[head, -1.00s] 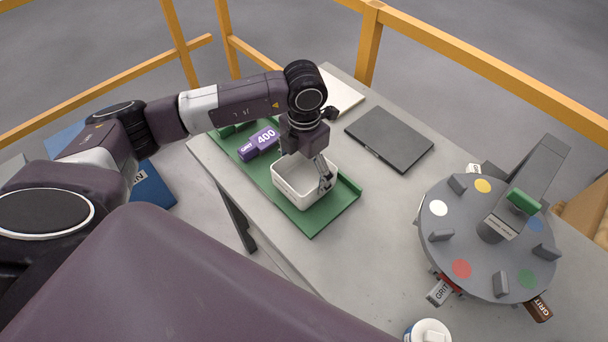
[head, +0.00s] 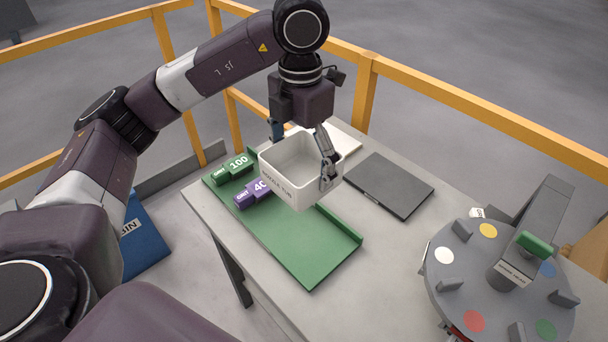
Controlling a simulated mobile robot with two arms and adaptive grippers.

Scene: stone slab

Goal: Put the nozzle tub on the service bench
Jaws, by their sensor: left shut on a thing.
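The nozzle tub (head: 285,180) is a white open box with dark lettering on its front. My left gripper (head: 328,176) is shut on the tub's right wall and holds it in the air above the green tray (head: 306,252). The inside of the tub that shows looks empty. The service bench is not clearly identified; a grey stone-topped table (head: 395,268) stands below, with the tray on it. My right gripper is not in view.
A dark flat plate (head: 388,185) lies right of the tub. A round grey turntable (head: 470,262) with coloured dots stands at right. Yellow rails (head: 450,103) run behind.

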